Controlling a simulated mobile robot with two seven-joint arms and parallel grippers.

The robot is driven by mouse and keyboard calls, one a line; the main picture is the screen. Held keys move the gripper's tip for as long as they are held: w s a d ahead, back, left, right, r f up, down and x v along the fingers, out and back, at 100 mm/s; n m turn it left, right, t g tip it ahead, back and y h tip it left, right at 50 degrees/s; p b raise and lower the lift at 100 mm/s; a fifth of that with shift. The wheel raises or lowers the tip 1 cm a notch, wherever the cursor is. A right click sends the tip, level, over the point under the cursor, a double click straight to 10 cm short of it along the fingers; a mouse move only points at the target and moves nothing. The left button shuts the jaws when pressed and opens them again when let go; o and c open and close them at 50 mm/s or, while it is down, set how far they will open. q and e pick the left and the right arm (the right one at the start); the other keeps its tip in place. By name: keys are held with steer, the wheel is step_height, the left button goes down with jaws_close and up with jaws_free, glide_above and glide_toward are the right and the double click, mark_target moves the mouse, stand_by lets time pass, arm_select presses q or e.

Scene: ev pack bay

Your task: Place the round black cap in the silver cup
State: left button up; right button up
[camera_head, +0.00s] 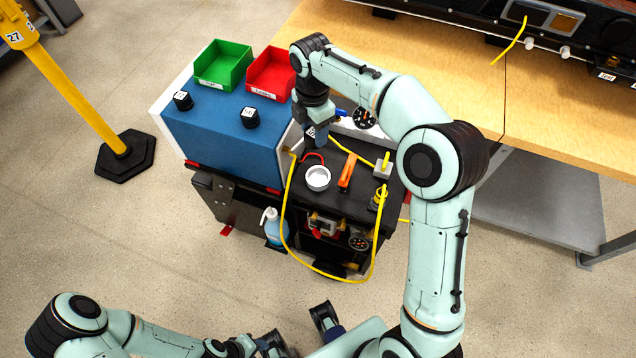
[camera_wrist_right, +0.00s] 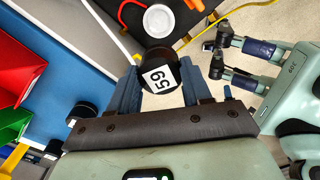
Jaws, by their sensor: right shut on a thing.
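My right gripper (camera_head: 314,134) is shut on a round black cap (camera_wrist_right: 160,76) with a white label reading 59, held between its two fingers. In the head view the gripper mostly hides this cap. The silver cup (camera_head: 318,178), with a pale inside, stands on the dark cart top, just in front of the right gripper. It also shows in the right wrist view (camera_wrist_right: 158,20), beyond the cap and apart from it. My left gripper (camera_head: 298,334) is low in the head view, away from the cart, its fingers apart and empty.
Two more black caps (camera_head: 183,100) (camera_head: 250,117) sit on the blue surface (camera_head: 215,128), near a green bin (camera_head: 223,66) and a red bin (camera_head: 270,75). An orange-handled tool (camera_head: 347,172) and yellow cable (camera_head: 285,215) lie close to the cup. A wooden bench (camera_head: 440,70) stands behind.

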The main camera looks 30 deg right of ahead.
steer(key=n, duration=0.1)
steer(key=d+r+n+b, duration=0.1)
steer(key=n, duration=0.1)
steer(key=shift+f+n, duration=0.25)
steer(key=shift+n, duration=0.05)
steer(key=shift+f+b, duration=1.6)
steer(key=shift+f, duration=8.05)
steer(key=shift+f, duration=0.2)
steer(key=o, duration=1.1)
steer(key=shift+c, duration=0.2)
step_height(320, 180, up, 12)
steer(key=p, duration=0.1)
steer(key=shift+r+p, duration=0.25)
steer(key=shift+p, duration=0.15)
steer(key=shift+f, duration=0.1)
